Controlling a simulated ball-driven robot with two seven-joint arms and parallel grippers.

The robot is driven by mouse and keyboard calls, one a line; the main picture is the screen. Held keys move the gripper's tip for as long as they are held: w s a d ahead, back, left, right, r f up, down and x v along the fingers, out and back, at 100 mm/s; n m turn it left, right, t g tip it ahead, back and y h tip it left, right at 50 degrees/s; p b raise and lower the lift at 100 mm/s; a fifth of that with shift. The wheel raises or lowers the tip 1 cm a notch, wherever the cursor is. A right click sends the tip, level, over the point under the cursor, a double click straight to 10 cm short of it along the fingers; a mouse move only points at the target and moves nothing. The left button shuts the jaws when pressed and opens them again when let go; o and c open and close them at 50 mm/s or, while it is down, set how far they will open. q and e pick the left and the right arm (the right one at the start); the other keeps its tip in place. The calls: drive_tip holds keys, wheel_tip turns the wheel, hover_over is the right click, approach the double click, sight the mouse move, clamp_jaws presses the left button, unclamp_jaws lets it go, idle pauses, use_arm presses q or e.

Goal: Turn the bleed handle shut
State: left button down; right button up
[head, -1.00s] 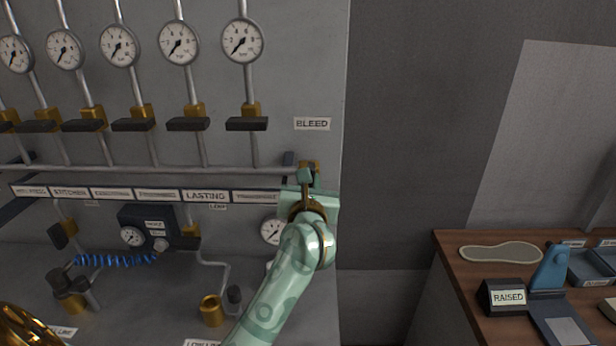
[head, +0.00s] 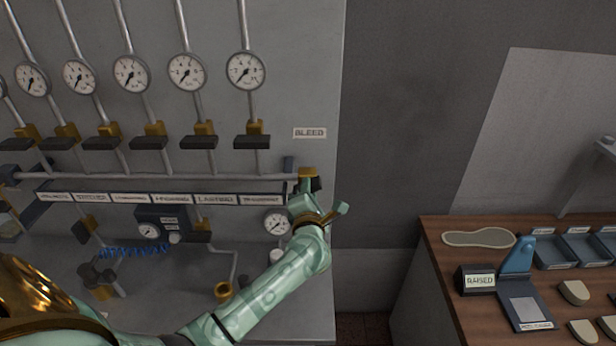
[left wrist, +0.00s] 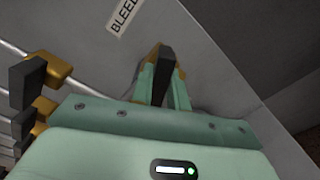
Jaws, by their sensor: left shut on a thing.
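The bleed valve's brass body (head: 308,172) sits at the right end of the horizontal pipe, below the BLEED label (head: 310,132). Its dark handle (head: 316,185) shows partly beside my left gripper (head: 306,187); the gripper hides the rest. In the left wrist view the dark handle (left wrist: 162,74) stands between my two green fingers (left wrist: 163,85), which are shut on it. Brass shows behind the fingertips. The BLEED label (left wrist: 124,14) also shows there. The handle's exact angle is hard to tell in the head view. My right gripper is out of view.
Several other valves with dark handles (head: 252,142) hang below gauges (head: 246,70) to the left. A small gauge (head: 277,223) is close below-left of my left gripper. A wooden bench (head: 432,262) stands at the right. The wall right of the panel is clear.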

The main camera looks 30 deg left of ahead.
use_arm(q)
drive_tip(key=m+p, duration=0.3)
drive_tip(key=shift+r, duration=0.1)
drive_tip(key=shift+f+m+p, duration=0.25)
drive_tip(key=shift+m+p, duration=1.05)
drive_tip(key=c, duration=1.4)
unclamp_jaws()
drive_tip(key=shift+o, duration=0.2)
drive_tip(key=b+v, duration=0.1)
drive_tip(key=v, duration=1.5)
drive_tip(key=shift+d+b, duration=0.2)
drive_tip(key=shift+b, duration=0.1)
